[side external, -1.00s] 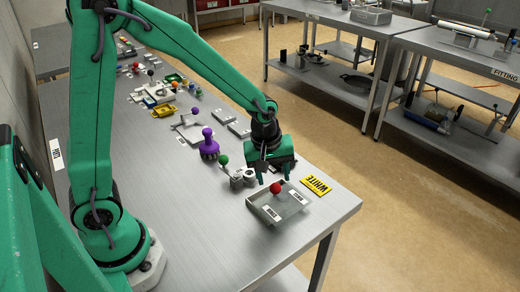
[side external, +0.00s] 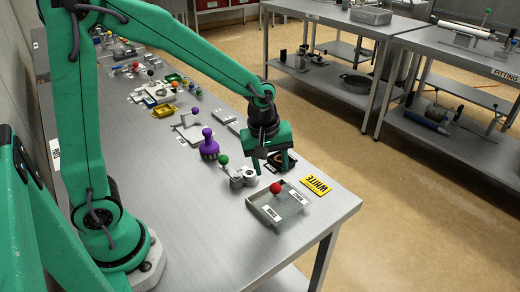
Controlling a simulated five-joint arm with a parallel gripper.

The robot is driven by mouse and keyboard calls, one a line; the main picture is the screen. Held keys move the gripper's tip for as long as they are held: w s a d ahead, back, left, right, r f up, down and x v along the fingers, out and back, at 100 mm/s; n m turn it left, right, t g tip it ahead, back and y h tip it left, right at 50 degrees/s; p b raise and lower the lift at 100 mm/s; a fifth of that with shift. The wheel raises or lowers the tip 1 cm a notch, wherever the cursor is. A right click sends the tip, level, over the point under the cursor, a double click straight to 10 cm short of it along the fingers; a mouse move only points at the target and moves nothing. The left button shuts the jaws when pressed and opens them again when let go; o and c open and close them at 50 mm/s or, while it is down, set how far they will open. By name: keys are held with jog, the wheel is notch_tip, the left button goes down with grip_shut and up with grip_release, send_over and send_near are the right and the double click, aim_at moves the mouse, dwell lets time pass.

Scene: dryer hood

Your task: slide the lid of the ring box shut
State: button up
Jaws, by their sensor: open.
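A shallow grey metal box (side external: 264,213) with a red ball knob (side external: 275,188) and two small white labels sits near the table's front right corner. It looks like the ring box, but I cannot read its labels. How far its lid stands open is too small to tell. My gripper (side external: 271,168) points down above the table, just behind the box in the picture. Its two fingers are apart, with nothing visible between them, and it appears clear of the red knob. A dark flat item (side external: 283,161) is partly hidden behind the fingers.
A grey fixture (side external: 243,178) with a green ball (side external: 223,160) stands left of the box, and a purple knobbed piece (side external: 209,146) stands behind it. The table (side external: 200,225) is clear at front left.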

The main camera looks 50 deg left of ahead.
aim_at(274, 185)
jog(key=n, duration=0.8)
jog(key=shift+d, duration=0.25)
jog(key=shift+f, duration=0.15)
jog(key=shift+w+a+f, duration=0.1)
jog(key=shift+w+f, duration=0.15)
jog(key=shift+f, duration=1)
jog(key=shift+w+f, duration=0.2)
jog(key=shift+f, duration=1)
jog(key=shift+w+a+f, duration=0.1)
jog(key=shift+w+f, duration=0.15)
jog(key=shift+f, duration=1)
jog(key=shift+c, duration=0.2)
grip_shut()
